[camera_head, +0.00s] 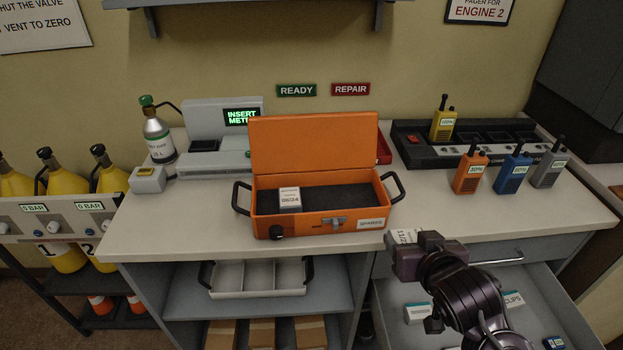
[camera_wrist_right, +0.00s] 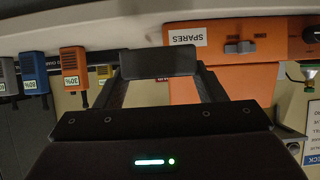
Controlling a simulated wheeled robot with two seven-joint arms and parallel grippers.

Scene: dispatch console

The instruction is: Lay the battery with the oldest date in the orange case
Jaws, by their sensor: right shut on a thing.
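The orange case (camera_head: 315,225) stands open on the counter, its lid raised at the back and a SPARES label on its front. A white-topped battery (camera_head: 289,197) marked 06/24 lies in its left part; the rest of its dark floor is bare. My right gripper (camera_head: 410,243) is shut on another battery (camera_head: 403,236), held in front and to the right of the case. Its white label seems to start with 11/2; the gripper hides the rest. In the right wrist view the held battery (camera_wrist_right: 158,63) shows a dark side. My left gripper is not in view.
An open drawer (camera_head: 540,285) below my right arm holds a white block (camera_head: 418,312), a CLIPS box (camera_head: 513,299) and a blue item (camera_head: 553,342). Radios, orange (camera_head: 470,172), blue (camera_head: 512,173) and grey (camera_head: 549,168), stand before the charger (camera_head: 410,155). A divided tray (camera_head: 258,290) sits on the shelf.

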